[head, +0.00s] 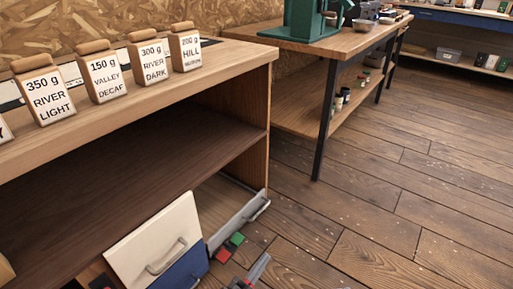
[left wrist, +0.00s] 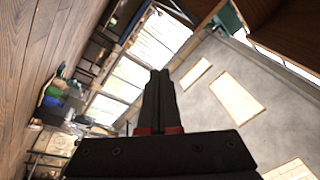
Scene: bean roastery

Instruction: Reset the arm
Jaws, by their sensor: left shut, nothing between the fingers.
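My left gripper (head: 262,262) shows at the bottom edge of the head view, in front of the shelf unit and above the wooden floor. Only its front end is in frame. In the left wrist view its two dark fingers (left wrist: 159,78) lie together, with red parts at their base and nothing between them. My right gripper is in neither view.
A wooden shelf unit (head: 262,105) at left carries several labelled bags, including River Light (head: 50,100). Low down, a white panel with a handle (head: 150,245) and a grey handled front (head: 238,222) stick out. Red and green pieces (head: 236,239) lie nearby. Open floor (head: 400,210) spreads right.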

